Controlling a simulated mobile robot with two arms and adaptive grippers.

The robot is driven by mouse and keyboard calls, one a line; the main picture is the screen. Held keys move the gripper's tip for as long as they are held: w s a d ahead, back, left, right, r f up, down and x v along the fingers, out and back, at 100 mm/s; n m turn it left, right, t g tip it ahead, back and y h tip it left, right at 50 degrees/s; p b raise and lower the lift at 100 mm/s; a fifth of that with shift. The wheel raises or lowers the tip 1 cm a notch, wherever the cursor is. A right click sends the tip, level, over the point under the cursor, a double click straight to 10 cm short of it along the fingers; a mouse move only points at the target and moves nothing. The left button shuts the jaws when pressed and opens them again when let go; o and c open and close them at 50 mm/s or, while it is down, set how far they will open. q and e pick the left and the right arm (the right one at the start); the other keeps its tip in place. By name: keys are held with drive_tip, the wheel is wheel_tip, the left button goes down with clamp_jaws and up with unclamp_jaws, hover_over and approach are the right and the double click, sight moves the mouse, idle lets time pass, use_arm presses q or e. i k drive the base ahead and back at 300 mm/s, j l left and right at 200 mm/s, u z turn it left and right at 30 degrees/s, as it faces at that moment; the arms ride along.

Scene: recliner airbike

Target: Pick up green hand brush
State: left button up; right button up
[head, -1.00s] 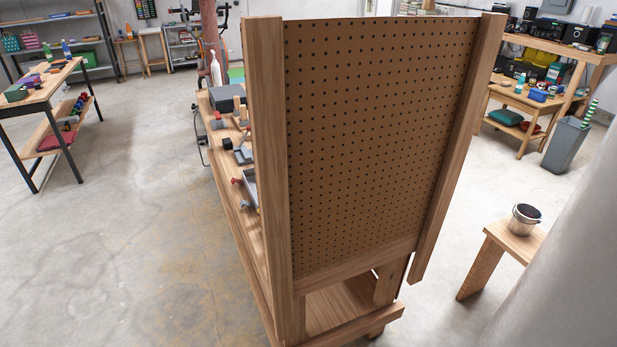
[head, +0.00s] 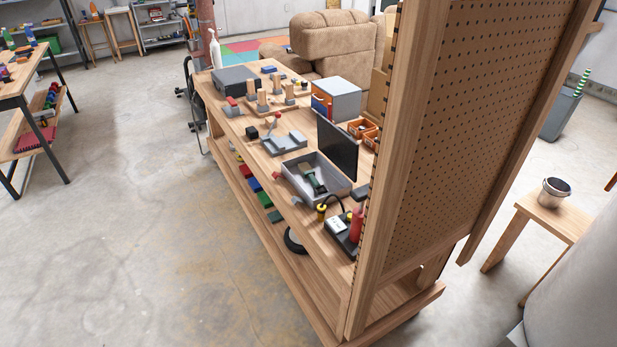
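A grey tray (head: 333,172) lies on the wooden workbench (head: 236,139), toward the near end. A small dark green object with a handle-like shape (head: 310,181) lies in it. It may be the green hand brush, but it is too small to tell for sure. Neither of my grippers is in view.
A tall pegboard (head: 490,130) in a wooden frame stands at the workbench's near end. A black screen (head: 337,147), a grey drawer box (head: 336,97) and a power strip (head: 342,235) crowd the top. A recliner (head: 335,48) stands behind. Concrete floor (head: 160,200) is clear left.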

sight(305, 168)
drive_tip(key=z, duration=0.3)
drive_tip(key=i+j+z, duration=0.15)
drive_tip(key=j+z, duration=0.15)
drive_tip(key=z, duration=0.15)
drive_tip(key=j+z, duration=0.45)
drive_tip(key=i+j+z, duration=0.1)
drive_tip(key=j+z, duration=0.2)
drive_tip(key=z, duration=0.15)
